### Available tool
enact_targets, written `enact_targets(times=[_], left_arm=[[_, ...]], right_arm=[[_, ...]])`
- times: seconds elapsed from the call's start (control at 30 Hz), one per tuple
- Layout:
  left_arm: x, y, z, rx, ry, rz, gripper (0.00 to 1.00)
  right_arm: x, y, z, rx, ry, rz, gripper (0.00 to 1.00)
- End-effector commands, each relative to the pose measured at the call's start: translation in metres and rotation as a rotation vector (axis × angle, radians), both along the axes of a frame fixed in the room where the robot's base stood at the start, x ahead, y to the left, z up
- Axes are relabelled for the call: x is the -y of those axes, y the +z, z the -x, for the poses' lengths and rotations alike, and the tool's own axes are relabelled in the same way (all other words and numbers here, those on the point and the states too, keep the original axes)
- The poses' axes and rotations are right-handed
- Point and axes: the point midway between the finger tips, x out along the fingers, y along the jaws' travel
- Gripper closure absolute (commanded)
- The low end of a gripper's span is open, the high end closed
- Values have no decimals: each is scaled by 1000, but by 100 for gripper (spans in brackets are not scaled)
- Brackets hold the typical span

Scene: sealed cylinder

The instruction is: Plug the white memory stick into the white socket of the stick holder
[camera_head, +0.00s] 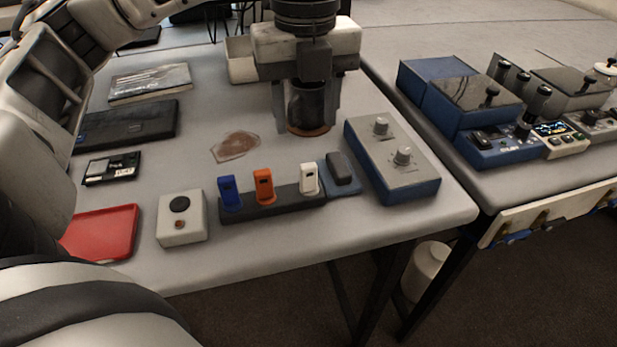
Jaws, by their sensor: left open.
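The stick holder (287,200) is a dark grey bar near the front edge of the table. A blue stick (228,191), an orange stick (264,185) and the white memory stick (309,177) stand upright along it. The white one is at the right end. How deep it sits, and the white socket itself, I cannot make out. My left gripper (307,112) points down behind the holder, apart from the white stick. Its jaws are open, with a dark cylinder (306,105) with a brown base showing between the fingers. My right gripper is not in view.
A blue-grey box with knobs (392,158) stands right of the holder, a small dark block on a blue base (342,172) beside it. A white button box (181,219) and red tray (100,233) lie left. A brown patch (235,146) lies behind the holder.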

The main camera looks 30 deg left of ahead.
Motion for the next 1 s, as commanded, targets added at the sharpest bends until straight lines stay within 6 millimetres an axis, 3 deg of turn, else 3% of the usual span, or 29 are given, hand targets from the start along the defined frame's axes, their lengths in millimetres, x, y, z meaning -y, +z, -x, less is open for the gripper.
enact_targets(times=[0.03,0.2,0.7,1.0], left_arm=[[0,-13,1,-2,1,-1,51],[0,-40,0,-1,-1,-1,51],[0,-52,0,0,-1,0,51],[3,-94,0,-1,0,-1,51]], right_arm=[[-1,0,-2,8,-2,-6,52],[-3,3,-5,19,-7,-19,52],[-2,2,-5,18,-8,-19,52],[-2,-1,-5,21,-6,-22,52]])
